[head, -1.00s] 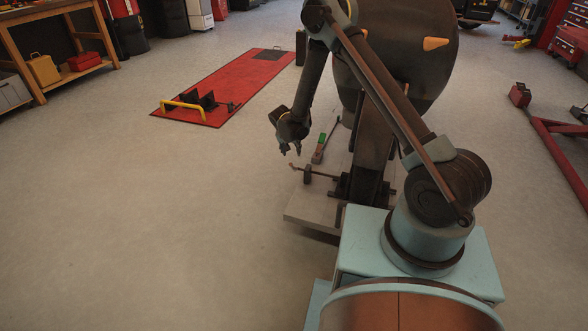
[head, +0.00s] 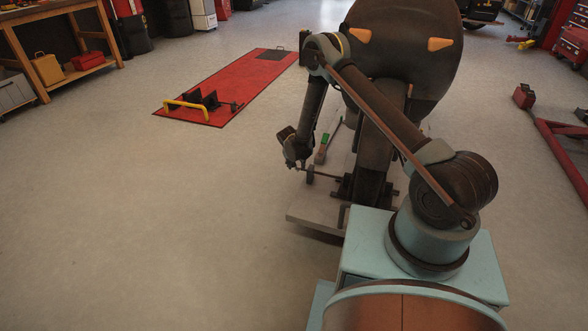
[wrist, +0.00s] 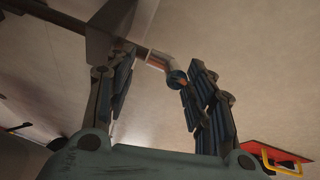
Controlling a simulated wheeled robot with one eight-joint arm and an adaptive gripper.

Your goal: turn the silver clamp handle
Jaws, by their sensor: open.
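The clamp handle is a thin rod (head: 325,177) running left from the lift's dark clamp, with a black round piece (head: 310,174) on it. In the wrist view its bent, silvery end (wrist: 162,61) shows between the fingertips. My gripper (head: 296,164) is at the rod's left end in the head view, where the fingers partly hide that end. In the wrist view my gripper (wrist: 158,70) is open, one finger on each side of the handle end. I cannot tell whether either finger touches it.
The dark wheel-clamp column (head: 371,165) stands on a grey lift platform (head: 315,212). A lever with a green part (head: 323,147) stands behind the rod. A red lift (head: 238,88) with a yellow bar (head: 186,104) lies left. Floor left of the gripper is clear.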

